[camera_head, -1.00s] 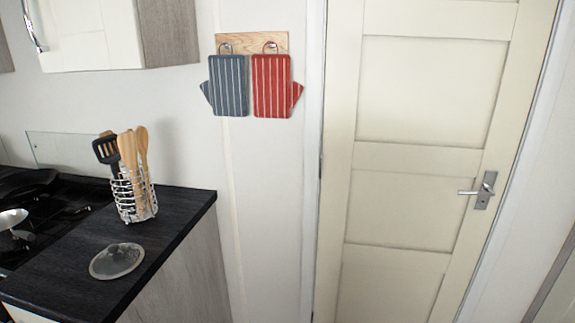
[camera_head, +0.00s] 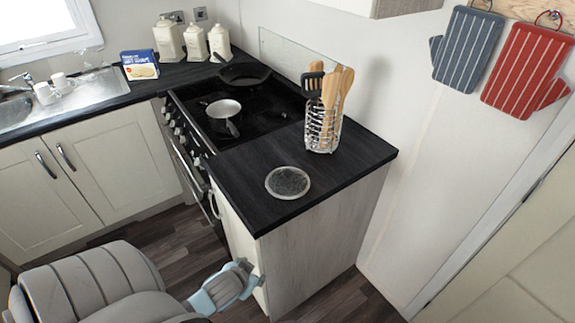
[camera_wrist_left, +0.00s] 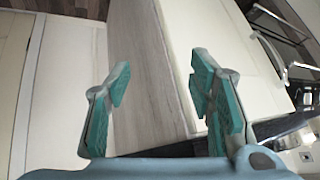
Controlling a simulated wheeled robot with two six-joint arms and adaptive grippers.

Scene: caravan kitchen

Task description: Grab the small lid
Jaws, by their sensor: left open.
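The small lid (camera_head: 288,183), a round glass disc with a pale rim, lies flat on the black worktop (camera_head: 335,178) in the head view. It is near the front edge, left of and nearer than the utensil holder. My left gripper (camera_head: 254,274) is below worktop height, in front of the cabinet and apart from the lid. In the left wrist view the gripper (camera_wrist_left: 160,82) has its teal-padded fingers wide apart with nothing between them. The wrist view faces the cabinet side, and I cannot make out the lid there. My right gripper is not in view.
A wire utensil holder (camera_head: 324,128) with wooden spoons stands behind the lid. A saucepan (camera_head: 223,112) and a black frying pan (camera_head: 245,75) sit on the hob. The cabinet's side panel (camera_head: 320,235) is beside my gripper. The worktop right of the lid is clear.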

